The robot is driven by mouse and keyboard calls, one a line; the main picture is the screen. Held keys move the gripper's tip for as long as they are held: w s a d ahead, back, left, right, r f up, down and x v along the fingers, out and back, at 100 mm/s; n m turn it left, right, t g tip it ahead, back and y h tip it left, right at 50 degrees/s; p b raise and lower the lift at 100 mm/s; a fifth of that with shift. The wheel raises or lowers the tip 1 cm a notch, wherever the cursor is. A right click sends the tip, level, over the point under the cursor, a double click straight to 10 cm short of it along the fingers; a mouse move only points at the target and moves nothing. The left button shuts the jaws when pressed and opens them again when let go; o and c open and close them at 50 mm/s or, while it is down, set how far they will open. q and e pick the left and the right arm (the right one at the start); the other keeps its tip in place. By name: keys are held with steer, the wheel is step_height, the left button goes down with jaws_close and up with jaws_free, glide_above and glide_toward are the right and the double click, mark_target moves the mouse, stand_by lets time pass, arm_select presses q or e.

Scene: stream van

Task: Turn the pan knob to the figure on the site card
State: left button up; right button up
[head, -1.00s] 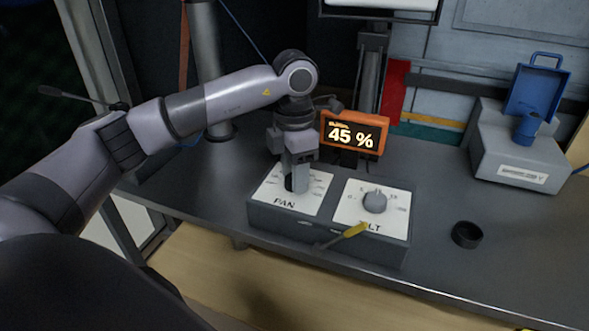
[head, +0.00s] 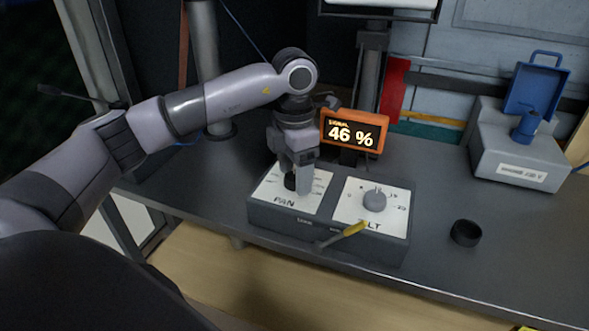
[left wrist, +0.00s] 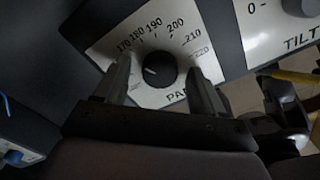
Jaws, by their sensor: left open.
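The black pan knob (left wrist: 160,69) sits on a white dial plate (left wrist: 113,41) marked from 170 to 220; its small light mark points to the left side of the scale. In the head view the pan knob (head: 290,182) is partly hidden by my gripper. My left gripper (head: 297,183) is open and points down over it. In the left wrist view its fingers (left wrist: 162,85) stand one on each side of the knob, with gaps visible. An orange-framed display (head: 353,133) reads 46 %. I cannot make out a site card.
The tilt knob (head: 375,201) is right of the pan dial on the same box. A black cup-like ring (head: 465,233) and a grey unit (head: 515,158) stand to the right. The bench between is clear.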

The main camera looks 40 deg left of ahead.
arm_select(q)
steer(key=shift+r, duration=0.1)
step_height(320, 180, up, 7)
stand_by(0.4)
stand_by(0.4)
